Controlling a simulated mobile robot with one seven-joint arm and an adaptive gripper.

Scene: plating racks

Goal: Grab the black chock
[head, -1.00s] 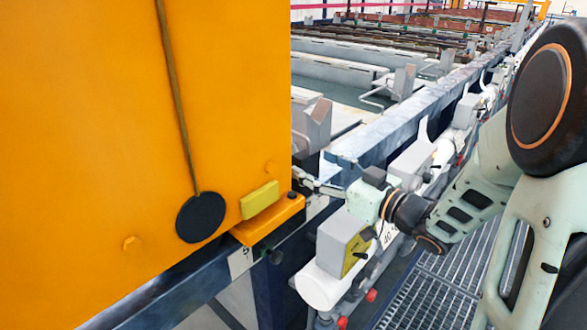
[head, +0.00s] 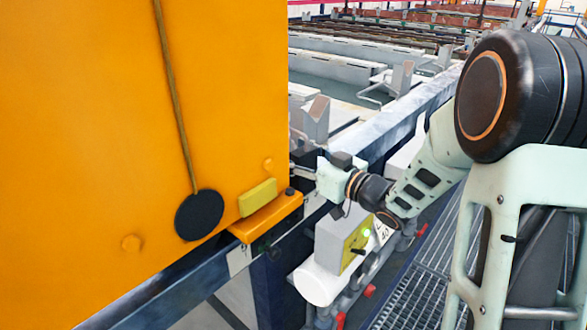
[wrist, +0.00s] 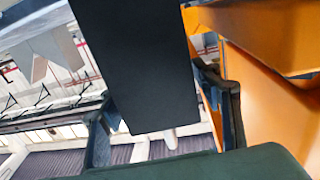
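In the wrist view a large dark rectangular block (wrist: 140,60), which looks like the black chock, reaches down from the top edge between my fingers. My gripper (wrist: 157,100) is open, with one finger on each side of the block's lower end. I cannot tell whether either finger touches it. In the head view my gripper (head: 297,168) is at the right edge of the orange housing (head: 90,130), just above its small ledge. The fingertips are partly hidden there, and the block cannot be made out in that view.
A black disc (head: 199,216) hangs on a rod against the orange housing. A yellow block (head: 258,197) and a small dark knob (head: 290,191) are on the orange ledge (head: 265,220). White pipes and a grey box (head: 335,238) lie below my wrist. A grating walkway (head: 405,295) runs at right.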

